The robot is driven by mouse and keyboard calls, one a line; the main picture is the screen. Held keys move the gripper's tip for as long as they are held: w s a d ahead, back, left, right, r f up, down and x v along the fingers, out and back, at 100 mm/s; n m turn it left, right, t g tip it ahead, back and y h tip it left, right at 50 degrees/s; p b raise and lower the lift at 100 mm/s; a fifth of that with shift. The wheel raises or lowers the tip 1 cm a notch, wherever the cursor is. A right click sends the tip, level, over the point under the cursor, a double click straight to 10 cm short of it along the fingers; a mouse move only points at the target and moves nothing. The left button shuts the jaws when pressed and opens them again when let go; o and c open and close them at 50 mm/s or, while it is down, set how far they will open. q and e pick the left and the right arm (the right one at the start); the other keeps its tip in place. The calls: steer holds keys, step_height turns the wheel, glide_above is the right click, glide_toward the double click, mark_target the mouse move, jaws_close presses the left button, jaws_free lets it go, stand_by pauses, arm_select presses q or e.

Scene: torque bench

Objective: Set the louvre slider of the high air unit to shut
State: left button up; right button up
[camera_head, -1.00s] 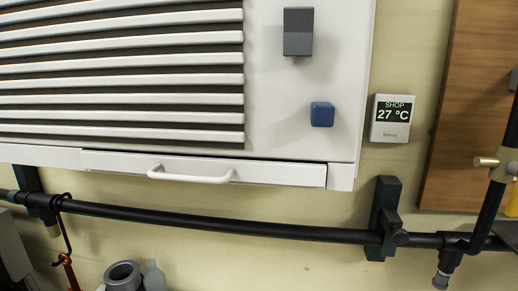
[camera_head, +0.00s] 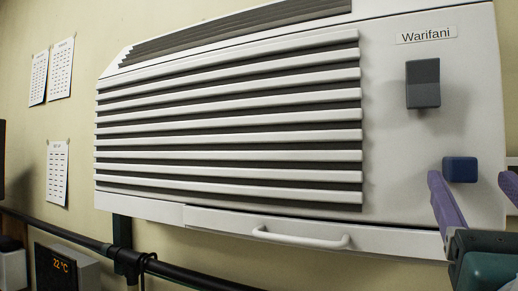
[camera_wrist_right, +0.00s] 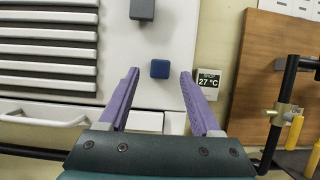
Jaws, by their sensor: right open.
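The high air unit (camera_head: 300,212) is a white wall box with wide louvre slats (camera_head: 230,120) on its front. Dark gaps show between the slats. On its right panel are a grey block (camera_head: 423,83) and, below it, a small blue knob (camera_head: 460,169); I cannot tell for sure which is the louvre slider. My right gripper (camera_head: 472,188) is open, its purple fingers pointing up near the blue knob. In the right wrist view the knob (camera_wrist_right: 160,69) shows between and beyond the open fingertips (camera_wrist_right: 159,80), apparently not gripped. My left gripper is out of view.
A white handle (camera_head: 300,238) sticks out from the unit's lower edge. A dark pipe (camera_head: 75,238) runs along the wall below. A thermostat (camera_wrist_right: 208,82) and a wooden board (camera_wrist_right: 250,70) are right of the unit. Paper sheets (camera_head: 58,170) hang at left.

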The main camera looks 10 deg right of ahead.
mark_target(464, 171)
steer(key=shift+p+x, duration=0.65)
steer(key=shift+x, duration=1.2)
steer(key=shift+d, duration=0.1)
jaws_close()
